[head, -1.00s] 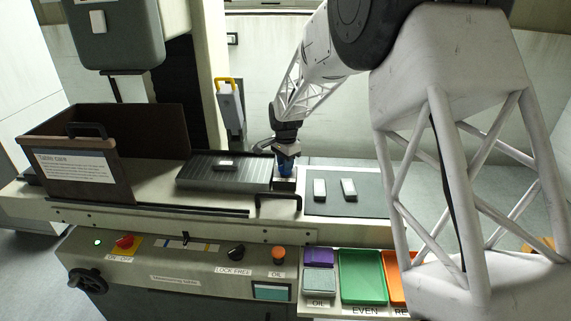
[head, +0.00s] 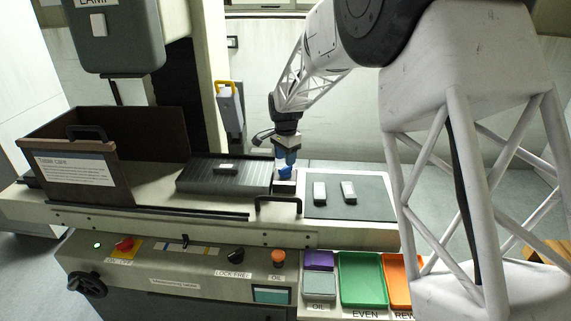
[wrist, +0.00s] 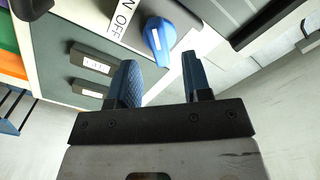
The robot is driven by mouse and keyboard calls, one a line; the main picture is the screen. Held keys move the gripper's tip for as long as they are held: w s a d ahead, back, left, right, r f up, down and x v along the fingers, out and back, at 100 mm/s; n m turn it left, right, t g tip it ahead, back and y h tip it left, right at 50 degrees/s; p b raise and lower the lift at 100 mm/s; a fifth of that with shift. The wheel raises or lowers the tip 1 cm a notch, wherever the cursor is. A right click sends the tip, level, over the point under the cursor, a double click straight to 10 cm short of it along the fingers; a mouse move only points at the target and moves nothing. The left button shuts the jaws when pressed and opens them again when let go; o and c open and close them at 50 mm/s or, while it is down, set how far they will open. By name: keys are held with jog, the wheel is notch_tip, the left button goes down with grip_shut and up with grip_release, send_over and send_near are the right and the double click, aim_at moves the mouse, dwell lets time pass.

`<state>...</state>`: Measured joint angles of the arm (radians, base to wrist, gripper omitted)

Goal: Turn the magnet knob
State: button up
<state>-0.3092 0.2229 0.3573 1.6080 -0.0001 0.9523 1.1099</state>
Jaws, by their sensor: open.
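In the head view the blue knob (head: 285,172) shows at the right end of the dark ribbed plate (head: 215,185), just below my gripper (head: 287,158). In the wrist view my gripper (wrist: 160,64) has its two blue fingers spread, with nothing between them. The knob lies just beyond the fingertips, between their lines, and appears apart from them.
Two small labelled blocks (head: 320,191) (head: 349,190) lie on the dark mat (head: 375,208) to the right. Another block (head: 226,168) lies on the ribbed plate. A black handle (head: 278,199) stands in front. A brown guard box (head: 125,190) stands left.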

aim_at(285, 167)
jog(key=shift+r, duration=1.9)
jog(key=shift+s, duration=0.1)
jog(key=shift+s+d+r, duration=0.1)
jog(key=shift+d+r, duration=0.1)
jog(key=s+d+r+n, duration=0.1)
jog(key=s+d+r, duration=0.3)
jog(key=s+d, duration=0.3)
jog(key=s+d+r+n+t, duration=0.15)
jog(key=s+d+r, duration=0.25)
jog(key=s, duration=0.5)
jog(key=s+d+r+n, duration=0.2)
jog(key=s+d+r, duration=0.2)
jog(key=s+d, duration=0.3)
jog(key=s+d+f+n, duration=0.1)
jog(key=s+d+n, duration=0.1)
jog(key=s, duration=1.1)
jog(key=s+d+f+n+t, duration=0.1)
jog(key=s+d, duration=0.4)
jog(key=s, duration=0.9)
jog(key=shift+d+f+n, duration=0.25)
jog(key=shift+f+n, duration=0.45)
jog(key=shift+n, duration=0.05)
